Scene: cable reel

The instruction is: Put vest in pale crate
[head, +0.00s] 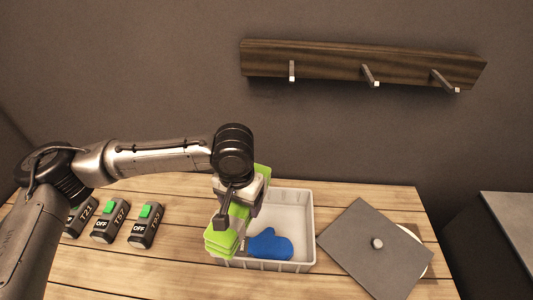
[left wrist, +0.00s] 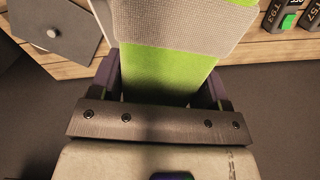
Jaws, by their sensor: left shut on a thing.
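The vest (head: 224,240) is bright green with a pale grey band. In the head view it is a folded bundle at the left side of the pale crate (head: 306,222). My left gripper (head: 240,208) is shut on the vest from above, over the crate's left part. In the left wrist view the vest (left wrist: 165,70) sits between the two fingers and fills the space ahead of them. I cannot tell whether the vest touches the crate floor or its wall. My right gripper is not in view.
A blue mitt (head: 270,245) lies in the crate. A grey square lid with a knob (head: 360,255) rests to the right, over a pale round thing (head: 418,262). Several labelled switch boxes (head: 146,228) stand at left. A peg rail (head: 330,66) is on the wall.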

